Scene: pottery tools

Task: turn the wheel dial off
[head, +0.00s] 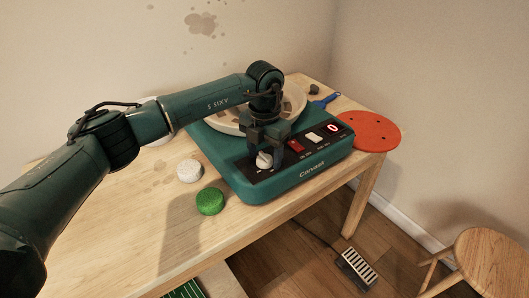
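The pottery wheel (318,178) is a teal box on the wooden table, with a pale round wheel head in a basin at its back. A white dial (264,160) sits on the black panel at the left of its front. My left gripper (265,153) points down just over the dial, its two fingers apart. The dial shows between and below the fingertips; I cannot tell whether they touch it. My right gripper is not in view.
A white round piece (189,171) and a green round sponge (210,201) lie left of the wheel. A red disc (368,131) overhangs the table's right edge, near a blue-handled tool (326,100). A foot pedal (356,268) and a stool (488,262) stand on the floor.

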